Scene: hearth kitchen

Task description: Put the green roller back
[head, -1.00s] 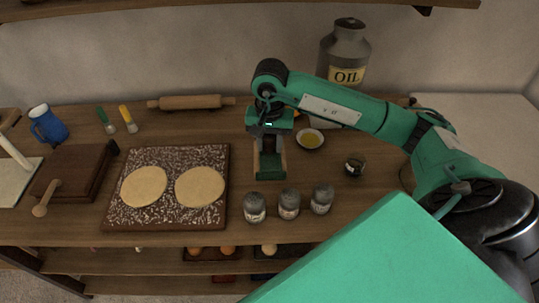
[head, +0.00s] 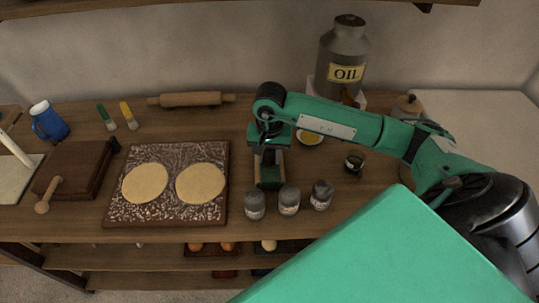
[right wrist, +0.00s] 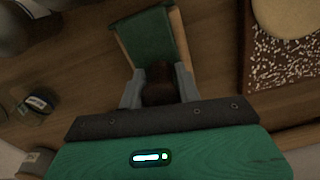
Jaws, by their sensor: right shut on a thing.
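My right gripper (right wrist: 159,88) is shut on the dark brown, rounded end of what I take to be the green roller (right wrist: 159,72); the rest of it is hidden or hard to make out. In the head view the right gripper (head: 268,156) points down, just behind the row of jars. Right at its fingers is a narrow green piece with a pale wooden side (head: 270,176), which also shows in the right wrist view (right wrist: 152,38). I cannot tell whether the roller touches this piece. My left gripper is not in view.
Several grey-lidded jars (head: 289,199) stand close in front. A floured board with two dough rounds (head: 165,217) lies to the left. An oil bowl (head: 309,138), a small glass jar (head: 354,163) and the OIL can (head: 345,50) are behind and right. A rolling pin (head: 191,99) lies at the back.

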